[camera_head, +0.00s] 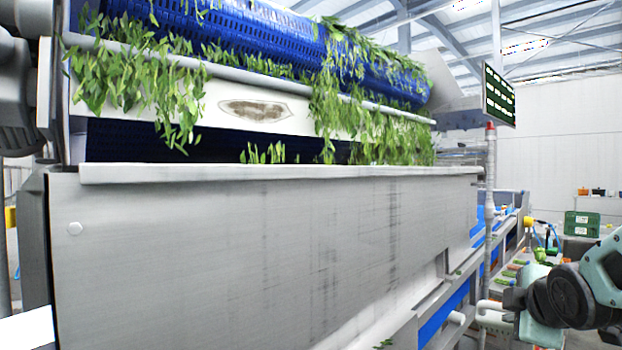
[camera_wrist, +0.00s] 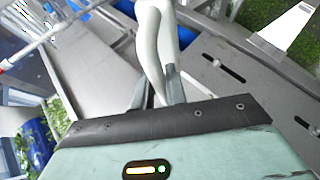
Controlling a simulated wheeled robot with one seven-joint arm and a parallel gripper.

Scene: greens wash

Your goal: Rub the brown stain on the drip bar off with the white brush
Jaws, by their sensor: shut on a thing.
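The drip bar (camera_head: 225,98) is a pale bar below the blue drum in the head view. My gripper (camera_wrist: 156,90) is shut on a smooth, white, curved thing, which looks like the handle of the white brush (camera_wrist: 150,45). Its far end runs out of the top of the wrist view, so I see no bristles. In the head view my arm is at the lower right, far to the right of the stain and lower than it.
Green leaves (camera_head: 375,135) hang over the bar on both sides of the stain. A wide grey steel panel (camera_head: 260,240) with a lipped top edge stands below it. A post (camera_head: 490,180) and green crates (camera_head: 581,224) are at the right.

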